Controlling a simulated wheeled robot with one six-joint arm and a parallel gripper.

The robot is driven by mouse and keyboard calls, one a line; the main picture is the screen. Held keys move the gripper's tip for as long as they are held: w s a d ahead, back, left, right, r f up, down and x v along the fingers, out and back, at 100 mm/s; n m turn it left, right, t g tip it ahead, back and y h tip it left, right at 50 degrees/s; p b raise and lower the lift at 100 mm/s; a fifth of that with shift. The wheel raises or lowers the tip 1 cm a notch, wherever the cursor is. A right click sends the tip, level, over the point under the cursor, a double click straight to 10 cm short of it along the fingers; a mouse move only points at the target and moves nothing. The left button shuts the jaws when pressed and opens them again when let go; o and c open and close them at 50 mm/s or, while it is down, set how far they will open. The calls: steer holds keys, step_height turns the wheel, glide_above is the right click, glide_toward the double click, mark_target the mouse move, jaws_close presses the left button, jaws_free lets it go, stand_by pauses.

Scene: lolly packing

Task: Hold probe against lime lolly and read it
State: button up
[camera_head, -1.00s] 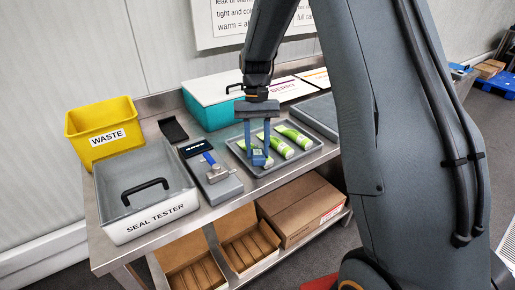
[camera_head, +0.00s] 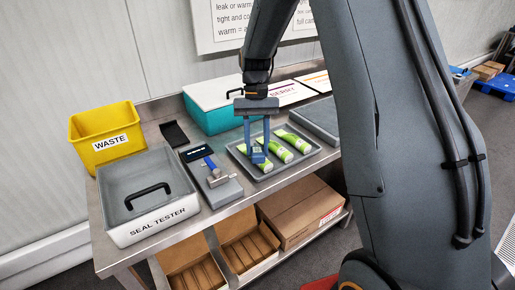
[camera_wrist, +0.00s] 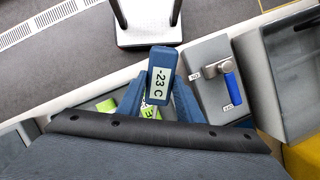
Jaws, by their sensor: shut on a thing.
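My gripper (camera_head: 257,147) is shut on a blue temperature probe (camera_head: 258,157), held upright over the left part of a grey tray (camera_head: 303,158). In the wrist view the probe (camera_wrist: 161,72) shows a pale display reading "-23 C". Three green-and-white lolly packs lie slanted in the tray. The leftmost lime lolly (camera_head: 265,167) is beneath the probe and partly hidden by it; the middle one (camera_head: 280,153) and right one (camera_head: 297,143) lie clear. The probe's lower end is at the leftmost lolly, but I cannot see the exact contact.
Left of the tray is a grey block (camera_head: 223,193) with a metal fixture and blue handle. Farther left are the seal tester (camera_head: 150,221) and yellow waste bin (camera_head: 103,141). A teal box (camera_head: 212,117) stands behind. Open boxes are on the shelf below.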

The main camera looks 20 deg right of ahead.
steer(key=shift+r+p, duration=1.3)
steer(key=shift+r, duration=0.85)
steer(key=shift+f, duration=0.1)
